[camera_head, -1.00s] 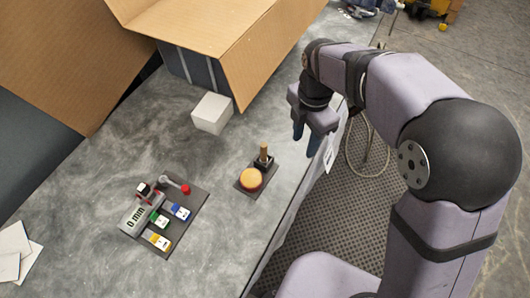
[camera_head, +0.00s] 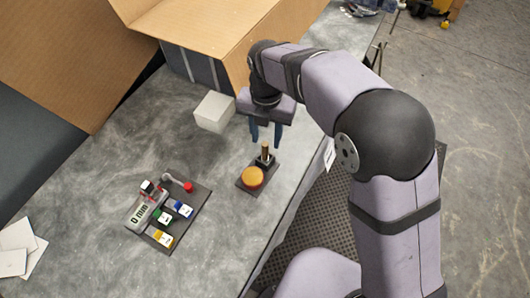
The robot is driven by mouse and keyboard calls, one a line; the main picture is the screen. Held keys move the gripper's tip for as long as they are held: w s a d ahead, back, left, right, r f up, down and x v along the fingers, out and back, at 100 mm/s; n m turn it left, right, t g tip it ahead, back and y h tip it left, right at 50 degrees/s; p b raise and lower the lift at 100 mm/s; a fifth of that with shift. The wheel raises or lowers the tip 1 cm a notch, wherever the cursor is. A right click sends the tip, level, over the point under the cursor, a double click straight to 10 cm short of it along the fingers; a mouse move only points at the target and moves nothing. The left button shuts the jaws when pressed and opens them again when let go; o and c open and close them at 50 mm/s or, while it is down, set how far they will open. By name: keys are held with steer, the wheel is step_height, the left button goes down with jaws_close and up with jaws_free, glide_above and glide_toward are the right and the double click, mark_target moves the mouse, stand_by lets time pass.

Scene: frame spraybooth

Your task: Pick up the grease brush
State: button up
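The grease brush (camera_head: 265,150) stands upright with its wooden handle pointing up. It sits at the upper end of a small dark mat, in or on a dark block, beside a round orange-topped tin (camera_head: 252,177). My gripper (camera_head: 266,132) hangs just above the brush, fingers pointing down. Its two dark blue fingers are apart with nothing seen between them. The fingertips are close to the top of the handle; I cannot tell whether they are level with it.
A white box (camera_head: 214,111) stands behind and left of my gripper. A large open cardboard box (camera_head: 205,25) is at the back. A dark mat with a "0 mm" gauge and coloured tags (camera_head: 168,210) lies left. White sheets (camera_head: 17,250) lie far left. Grey table (camera_head: 110,265) is clear in front.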

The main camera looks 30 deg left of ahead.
mark_target(265, 144)
steer(key=shift+s+f+p, duration=0.15)
steer(key=shift+f+p, duration=0.25)
steer(key=shift+s+f+p, duration=0.1)
steer(key=shift+f+p, duration=0.8)
steer(key=shift+f, duration=1.3)
steer(key=shift+c, duration=0.6)
jaws_close()
